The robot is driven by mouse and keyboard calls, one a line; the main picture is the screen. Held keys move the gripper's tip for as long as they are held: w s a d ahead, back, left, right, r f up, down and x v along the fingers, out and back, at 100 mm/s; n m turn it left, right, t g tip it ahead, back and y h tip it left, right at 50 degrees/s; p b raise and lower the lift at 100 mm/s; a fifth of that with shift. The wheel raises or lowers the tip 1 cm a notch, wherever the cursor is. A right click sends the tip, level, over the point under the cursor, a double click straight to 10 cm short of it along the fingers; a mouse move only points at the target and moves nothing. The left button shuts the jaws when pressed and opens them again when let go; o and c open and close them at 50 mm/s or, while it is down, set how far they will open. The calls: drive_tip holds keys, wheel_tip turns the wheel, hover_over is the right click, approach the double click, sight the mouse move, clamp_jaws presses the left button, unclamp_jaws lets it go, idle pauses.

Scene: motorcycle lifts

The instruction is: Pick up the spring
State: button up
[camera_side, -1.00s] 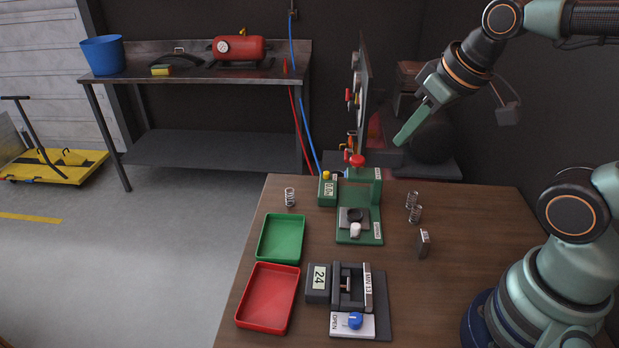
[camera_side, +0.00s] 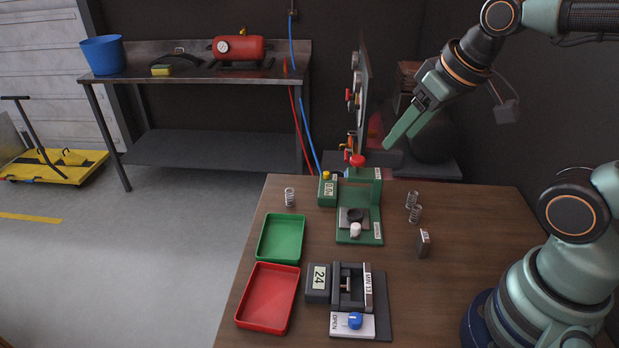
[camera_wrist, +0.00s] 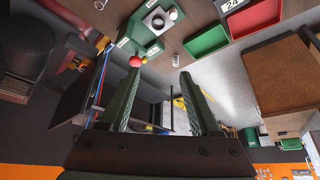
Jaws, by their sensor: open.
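One silver coil spring (camera_side: 290,197) stands upright on the table, left of the green press. Two more springs (camera_side: 412,200) (camera_side: 415,214) stand close together right of the press. My gripper (camera_side: 401,140) is open and empty, high above the table's back edge, well apart from every spring. In the wrist view my two green fingers (camera_wrist: 158,76) are spread, and one spring (camera_wrist: 175,60) shows beyond the right fingertip.
A green press (camera_side: 362,233) with a red knob stands mid-table. A green tray (camera_side: 261,258) and a red tray (camera_side: 247,319) lie at the left edge. The table's right side is mostly clear.

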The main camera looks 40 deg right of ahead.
drive_tip(key=w+a+r+m+g, duration=0.1)
drive_tip(key=w+r+m, duration=0.1)
drive_tip(key=w+m, duration=0.3)
drive_tip(key=m+g, duration=0.5)
drive_tip(key=m, duration=0.7)
hover_over(290, 190)
wheel_tip(290, 190, down, 14)
wheel_tip(290, 190, down, 12)
drive_tip(key=shift+f, duration=0.1)
drive_tip(key=shift+c, duration=0.2)
clamp_jaws()
